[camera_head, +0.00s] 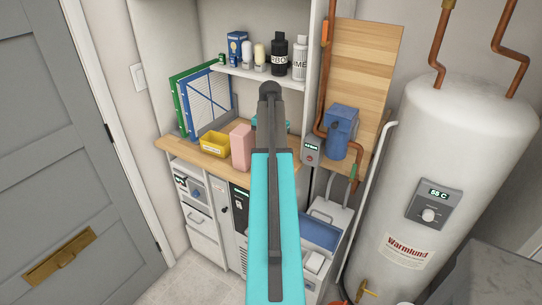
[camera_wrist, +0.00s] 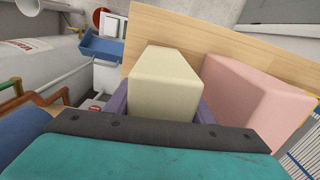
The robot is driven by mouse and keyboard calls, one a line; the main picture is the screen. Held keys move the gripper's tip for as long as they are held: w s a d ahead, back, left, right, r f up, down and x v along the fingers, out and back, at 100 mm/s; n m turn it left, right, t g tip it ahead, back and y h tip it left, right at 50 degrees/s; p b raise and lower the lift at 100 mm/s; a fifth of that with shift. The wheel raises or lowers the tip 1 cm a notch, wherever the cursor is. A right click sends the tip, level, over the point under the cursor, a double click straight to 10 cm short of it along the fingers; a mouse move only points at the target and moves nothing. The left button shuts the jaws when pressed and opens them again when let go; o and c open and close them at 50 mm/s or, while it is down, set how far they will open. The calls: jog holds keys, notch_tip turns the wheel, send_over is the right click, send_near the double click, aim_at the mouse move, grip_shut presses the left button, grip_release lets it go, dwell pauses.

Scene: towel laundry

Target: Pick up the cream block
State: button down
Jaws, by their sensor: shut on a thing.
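The cream block (camera_wrist: 163,80) stands in the middle of the wrist view, in front of the bare wooden counter (camera_wrist: 215,38). My gripper (camera_wrist: 162,110) has one purple finger on each side of it and is shut on it. The block's lower part is hidden behind the dark wrist plate. I cannot tell whether it touches the counter. In the head view my arm hides the block and the fingers.
A pink block (camera_wrist: 258,98) stands close to the right in the wrist view; it also shows in the head view (camera_head: 241,147). A yellow bin (camera_head: 215,144) and blue-framed panel (camera_head: 208,98) are left of it. A blue box (camera_head: 341,124) stands right. A shelf with bottles (camera_head: 279,56) is above.

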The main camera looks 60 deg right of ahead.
jog(key=shift+r, duration=0.3)
jog(key=s+a+r+p, duration=0.2)
jog(key=s+a+p, duration=0.1)
jog(key=s, duration=0.3)
jog(key=s+a+r+p, duration=0.2)
jog(key=s+a+p, duration=0.1)
jog(key=s+a, duration=0.2)
jog(key=shift+s+a+r+p, duration=0.25)
jog(key=shift+s+p, duration=0.15)
jog(key=shift+s, duration=0.9)
jog(key=shift+w, duration=0.15)
dwell(0.6)
